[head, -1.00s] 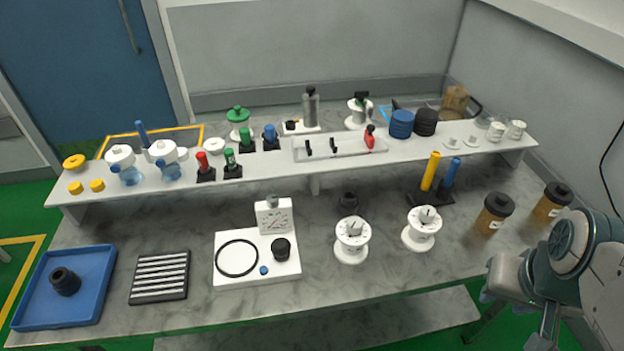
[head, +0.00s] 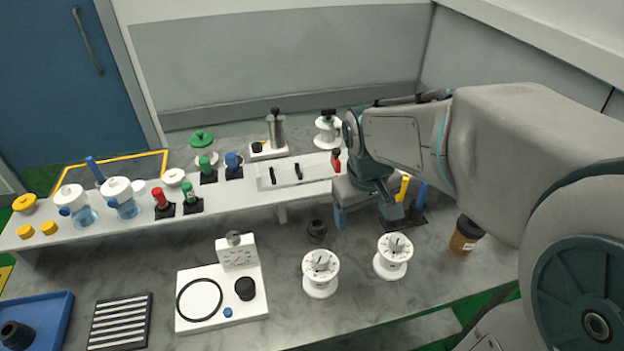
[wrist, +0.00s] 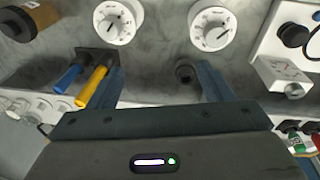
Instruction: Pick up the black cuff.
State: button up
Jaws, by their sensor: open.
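A black cylinder that may be the cuff stood beside a similar blue one on the right part of the shelf earlier; my arm hides that spot now. Other black candidates show: a small black ribbed fitting (head: 317,231) upright on the counter in front of the shelf, also in the wrist view (wrist: 185,73), and a similar black piece (head: 17,333) in the blue tray (head: 58,312). My gripper (head: 366,210) is open and empty, fingers downward, right of the small fitting. In the wrist view, the fitting shows beside the right finger of my gripper (wrist: 158,74); contact cannot be told.
Yellow and blue cylinders (wrist: 95,87) stand close to the left finger in the wrist view. Two white dials (head: 320,272) (head: 393,254) stand in front. The shelf (head: 240,203) carries several bottles and fittings. A brown jar (head: 466,236) stands right. Counter between dials and shelf is partly clear.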

aim_at(317, 230)
jog(key=w+a+f+n+g+p, duration=0.2)
jog(key=w+a+f+n, duration=0.35)
jog(key=w, duration=0.55)
jog(key=shift+m+y, duration=0.4)
jog(key=shift+m, duration=0.05)
jog(key=f, duration=0.3)
jog(key=a+f, duration=0.1)
jog(key=f, duration=0.1)
jog(key=f+p, duration=0.1)
jog(key=f, duration=0.2)
jog(key=shift+w+a+f, duration=0.15)
jog(key=shift+a+f, duration=0.05)
jog(key=shift+f, duration=0.1)
jog(key=shift+w+a+f+p, duration=0.2)
jog(key=shift+f+p, duration=0.15)
jog(key=shift+f, duration=1.05)
jog(key=shift+w+a+f+p, duration=0.15)
jog(key=shift+f+p, duration=0.2)
jog(key=shift+f, duration=1)
jog(key=shift+d, duration=0.1)
jog(key=c, duration=1.1)
